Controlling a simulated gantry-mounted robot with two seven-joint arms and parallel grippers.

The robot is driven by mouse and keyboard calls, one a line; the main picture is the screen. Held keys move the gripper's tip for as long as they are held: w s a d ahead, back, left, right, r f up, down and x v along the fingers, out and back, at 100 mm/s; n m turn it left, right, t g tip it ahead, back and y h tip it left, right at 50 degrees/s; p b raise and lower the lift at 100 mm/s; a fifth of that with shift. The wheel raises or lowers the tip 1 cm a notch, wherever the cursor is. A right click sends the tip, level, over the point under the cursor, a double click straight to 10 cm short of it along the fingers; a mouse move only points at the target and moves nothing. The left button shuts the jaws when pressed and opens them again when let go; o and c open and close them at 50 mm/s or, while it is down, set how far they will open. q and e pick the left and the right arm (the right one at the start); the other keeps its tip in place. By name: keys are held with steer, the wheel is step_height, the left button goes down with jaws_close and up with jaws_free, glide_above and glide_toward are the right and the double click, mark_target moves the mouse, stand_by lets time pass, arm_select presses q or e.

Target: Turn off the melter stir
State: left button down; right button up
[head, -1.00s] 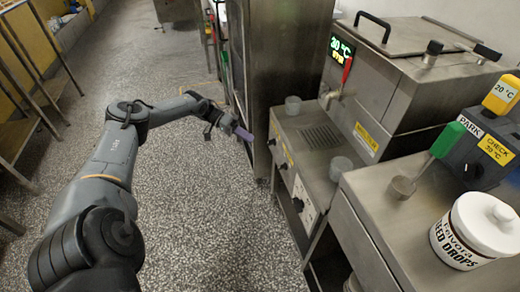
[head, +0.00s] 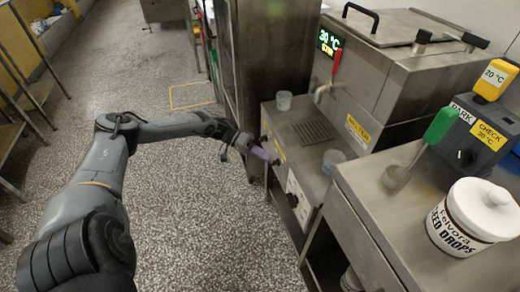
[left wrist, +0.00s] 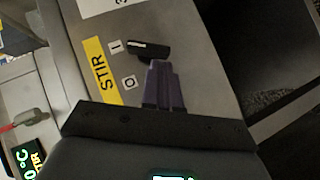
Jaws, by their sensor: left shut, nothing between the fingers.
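The melter (head: 350,100) is a steel machine with a lit display (head: 328,44) that reads 30 °C with a smaller word, seemingly STIR, below. In the left wrist view, a black stir switch (left wrist: 150,50) with a white line sits beside a yellow STIR label (left wrist: 101,72). One end of the switch lies near the "I" mark; the "O" mark is lower. My left gripper (head: 266,155) is shut and empty at the melter's front panel. Its purple fingers (left wrist: 163,84) are just below the switch in the wrist view; I cannot tell whether they touch it. My right gripper is not in view.
A red-handled tap (head: 334,72) is above the drip grate. A grey cup (head: 284,101) and another (head: 333,160) stand on the ledge.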

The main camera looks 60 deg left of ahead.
arm_select(q)
steer(key=shift+d+f, duration=0.15)
steer(key=shift+d, duration=0.15)
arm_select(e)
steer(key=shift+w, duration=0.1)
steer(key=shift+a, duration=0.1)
arm_select(q)
steer(key=shift+s, duration=0.1)
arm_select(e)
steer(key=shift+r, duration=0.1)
arm_select(q)
steer(key=shift+f+n+t+h+p, duration=0.3)
steer(key=shift+n+h+p, duration=0.2)
steer(key=shift+h+p, duration=0.15)
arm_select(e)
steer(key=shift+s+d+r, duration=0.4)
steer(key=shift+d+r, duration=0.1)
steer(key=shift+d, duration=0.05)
